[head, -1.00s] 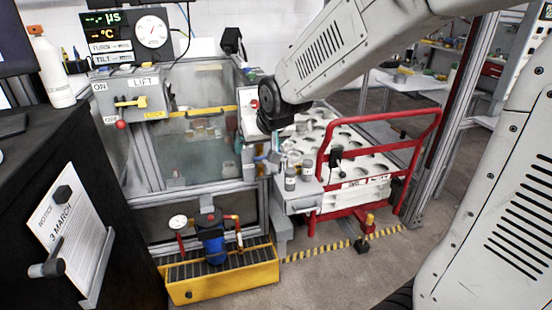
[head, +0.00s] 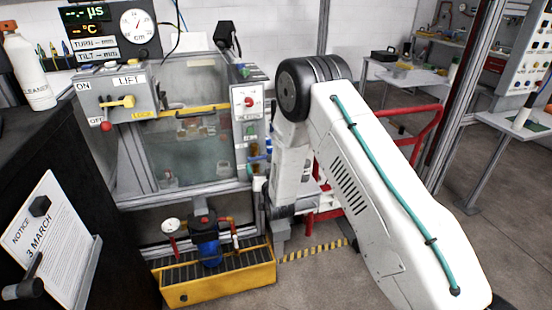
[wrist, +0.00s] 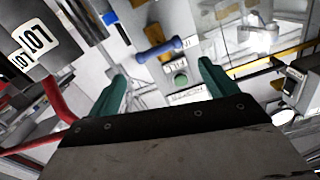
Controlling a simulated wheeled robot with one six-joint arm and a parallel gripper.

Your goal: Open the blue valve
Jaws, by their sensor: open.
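The blue valve handle (wrist: 165,49) shows in the wrist view, a bar lying roughly across the picture beside a brass-coloured fitting on a grey panel. In the head view, a small blue part (head: 259,158) shows at the right edge of the tank frame, just left of my arm; I take it to be the same valve. My gripper (wrist: 163,73) has two green fingers spread apart with nothing between them. The handle appears beyond and between the fingertips, with no contact visible. In the head view my gripper is hidden behind my arm.
A green button (wrist: 180,79) sits near the handle. A control box with a red knob (head: 248,101) is above the valve. A yellow tray (head: 220,285) stands below.

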